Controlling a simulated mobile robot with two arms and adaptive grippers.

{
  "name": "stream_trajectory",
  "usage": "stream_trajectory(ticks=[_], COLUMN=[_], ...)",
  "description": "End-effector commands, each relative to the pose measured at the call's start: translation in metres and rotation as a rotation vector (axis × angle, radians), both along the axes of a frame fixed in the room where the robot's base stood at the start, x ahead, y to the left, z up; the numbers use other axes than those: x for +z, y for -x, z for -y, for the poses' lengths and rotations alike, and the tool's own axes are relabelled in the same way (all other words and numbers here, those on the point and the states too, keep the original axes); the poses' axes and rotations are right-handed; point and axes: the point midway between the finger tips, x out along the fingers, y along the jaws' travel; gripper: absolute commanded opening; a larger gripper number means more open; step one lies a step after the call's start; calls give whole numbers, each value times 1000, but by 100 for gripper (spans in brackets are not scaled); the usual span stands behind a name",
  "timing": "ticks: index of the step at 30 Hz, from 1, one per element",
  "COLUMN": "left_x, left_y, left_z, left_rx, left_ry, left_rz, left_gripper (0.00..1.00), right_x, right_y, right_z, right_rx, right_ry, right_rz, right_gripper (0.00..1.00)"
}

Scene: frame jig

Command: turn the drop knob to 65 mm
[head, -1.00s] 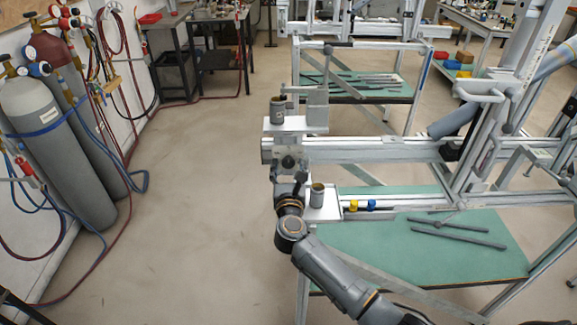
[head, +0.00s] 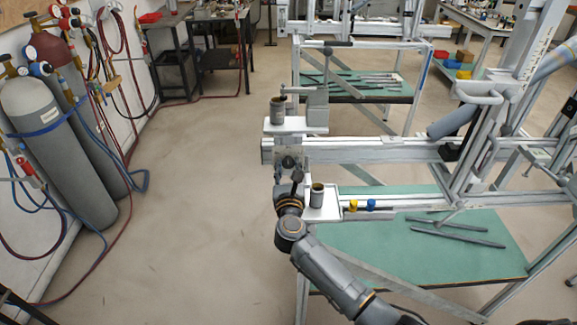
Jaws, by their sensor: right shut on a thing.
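The frame jig's pale horizontal beam (head: 380,150) runs across the middle of the head view. A grey block with a dark round part (head: 288,162) sits at the beam's left end. My right gripper (head: 297,178) reaches up to it from below, seen mostly from behind. It is shut on a part there that I take to be the drop knob, though my gripper and wrist largely hide it. The scale and its reading are too small to tell. My left gripper is not in view.
Another can (head: 277,112) stands on an upper ledge. A green shelf (head: 400,262) holds dark rods. Gas cylinders (head: 45,150) stand left; the floor between is clear.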

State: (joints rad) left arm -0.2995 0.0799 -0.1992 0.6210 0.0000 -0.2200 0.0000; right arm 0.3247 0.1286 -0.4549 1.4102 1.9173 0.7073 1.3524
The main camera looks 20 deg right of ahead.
Motion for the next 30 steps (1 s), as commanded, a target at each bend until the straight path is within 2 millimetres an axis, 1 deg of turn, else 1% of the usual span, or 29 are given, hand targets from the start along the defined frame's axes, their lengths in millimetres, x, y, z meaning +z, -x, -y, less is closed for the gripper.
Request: stream_trajectory(ticks=[1,5,15,24,30], left_x=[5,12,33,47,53], left_y=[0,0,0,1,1], left_z=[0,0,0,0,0], left_rx=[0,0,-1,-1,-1], left_ry=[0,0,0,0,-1], left_rz=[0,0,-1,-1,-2], left_gripper=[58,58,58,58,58], right_x=[2,2,2,0,-1], right_y=[0,0,0,0,0], right_z=[0,0,-2,-3,-3], right_rx=[-1,-1,0,2,2], right_ry=[28,124,432,685,811], right_rz=[-10,-40,-128,-200,-237], right_gripper=[3,3,3,3,3])
